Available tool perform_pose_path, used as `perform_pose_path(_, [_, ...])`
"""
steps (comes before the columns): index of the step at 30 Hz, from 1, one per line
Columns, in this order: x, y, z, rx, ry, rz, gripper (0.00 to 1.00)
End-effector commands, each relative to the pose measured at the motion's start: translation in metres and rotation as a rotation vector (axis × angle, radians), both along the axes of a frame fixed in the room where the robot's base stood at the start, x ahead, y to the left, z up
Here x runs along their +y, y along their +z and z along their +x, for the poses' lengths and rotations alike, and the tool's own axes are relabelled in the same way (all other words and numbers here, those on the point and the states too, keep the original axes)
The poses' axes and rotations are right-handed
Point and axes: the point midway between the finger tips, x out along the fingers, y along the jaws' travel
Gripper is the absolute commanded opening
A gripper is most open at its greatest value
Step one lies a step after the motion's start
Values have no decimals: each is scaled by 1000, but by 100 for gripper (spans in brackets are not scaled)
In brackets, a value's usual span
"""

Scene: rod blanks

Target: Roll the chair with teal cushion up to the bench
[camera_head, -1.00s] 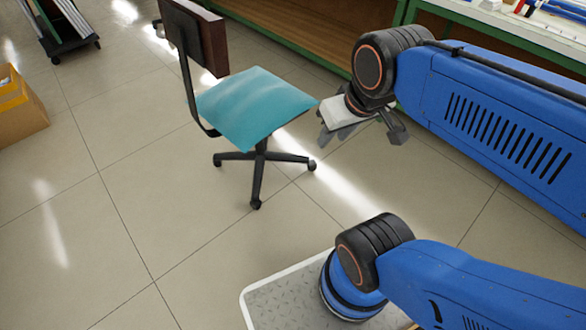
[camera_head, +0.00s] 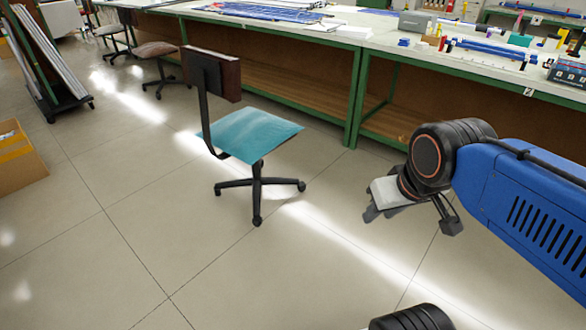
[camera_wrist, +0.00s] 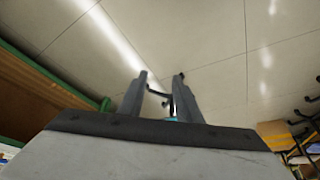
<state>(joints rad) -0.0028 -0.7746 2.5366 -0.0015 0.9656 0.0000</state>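The chair with teal cushion (camera_head: 250,134) stands upright on its wheeled black base, out on the floor in front of the bench (camera_head: 350,95). Its dark brown backrest (camera_head: 212,74) is on the left side of the seat, and floor shows between the chair base and the bench. My gripper (camera_head: 378,213) is to the right of the chair, well apart from it, in the head view. In the wrist view, the two fingers of my gripper (camera_wrist: 160,82) stand apart. Dark chair parts and a sliver of teal show between and beyond them. They hold nothing.
Two more chairs (camera_head: 155,50) (camera_head: 112,30) stand farther back along the bench. A rack of long rods (camera_head: 50,65) and a cardboard box (camera_head: 18,160) stand at the left. The floor left of and in front of the teal chair is clear.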

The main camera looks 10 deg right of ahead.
Motion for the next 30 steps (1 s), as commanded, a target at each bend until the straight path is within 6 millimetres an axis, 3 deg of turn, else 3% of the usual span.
perform_pose_path(7, [0,0,0,0,0,0,31])
perform_pose_path(11, [0,0,3,-2,-4,3,60])
perform_pose_path(14, [1,2,18,-17,-22,13,84])
perform_pose_path(15, [1,3,27,-28,-35,20,88])
perform_pose_path(20, [5,6,83,-92,-110,66,88])
perform_pose_path(30, [15,3,219,-255,-292,208,88])
